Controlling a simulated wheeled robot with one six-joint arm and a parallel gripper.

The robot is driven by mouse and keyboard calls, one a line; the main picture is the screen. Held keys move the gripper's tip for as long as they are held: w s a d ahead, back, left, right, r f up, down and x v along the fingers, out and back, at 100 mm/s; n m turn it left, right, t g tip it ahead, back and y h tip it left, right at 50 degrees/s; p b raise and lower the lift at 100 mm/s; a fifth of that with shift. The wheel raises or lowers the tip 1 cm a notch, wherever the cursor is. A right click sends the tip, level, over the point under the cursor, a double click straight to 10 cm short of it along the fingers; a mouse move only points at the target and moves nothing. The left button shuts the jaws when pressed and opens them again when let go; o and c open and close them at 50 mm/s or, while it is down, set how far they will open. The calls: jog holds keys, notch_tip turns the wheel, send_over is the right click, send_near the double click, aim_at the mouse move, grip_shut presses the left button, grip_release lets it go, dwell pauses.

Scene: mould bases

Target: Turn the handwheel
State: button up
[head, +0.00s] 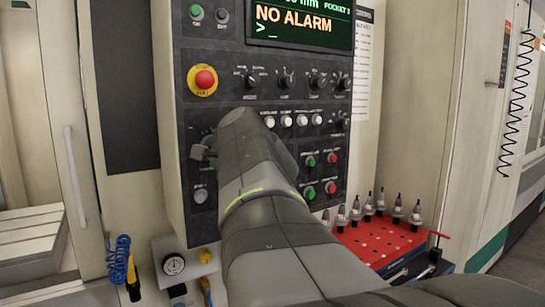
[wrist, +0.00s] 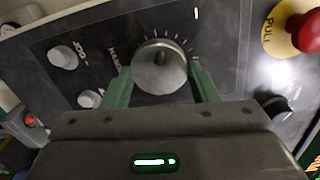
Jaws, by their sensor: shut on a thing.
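The handwheel (wrist: 160,66), a round metal knob with a small hub on its face and a dial of tick marks around it, sits on the dark control panel in the wrist view. My gripper (wrist: 161,78) has its two green fingers on either side of the handwheel and is shut on it. In the head view my gripper (head: 204,149) is at the left part of the control panel (head: 230,85), and my arm hides much of it and the handwheel there.
A red emergency button (head: 205,79) on a yellow ring is above my gripper; it also shows in the wrist view (wrist: 303,32). Several knobs and push buttons surround my arm. A red tray (head: 375,243) with several tool holders stands at the lower right.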

jog(key=n+b, duration=0.3)
jog(key=n, duration=0.2)
jog(key=shift+f, duration=0.1)
jog(key=shift+a+n+t+b, duration=0.1)
jog(key=shift+n+t+b, duration=0.2)
jog(key=shift+n+b, duration=1.55)
jog(key=shift+r+n+p, duration=0.2)
jog(key=shift+n+p, duration=0.15)
jog(key=shift+n, duration=0.2)
jog(key=o, duration=1)
jog(key=shift+c, duration=0.2)
jog(key=shift+s, duration=0.1)
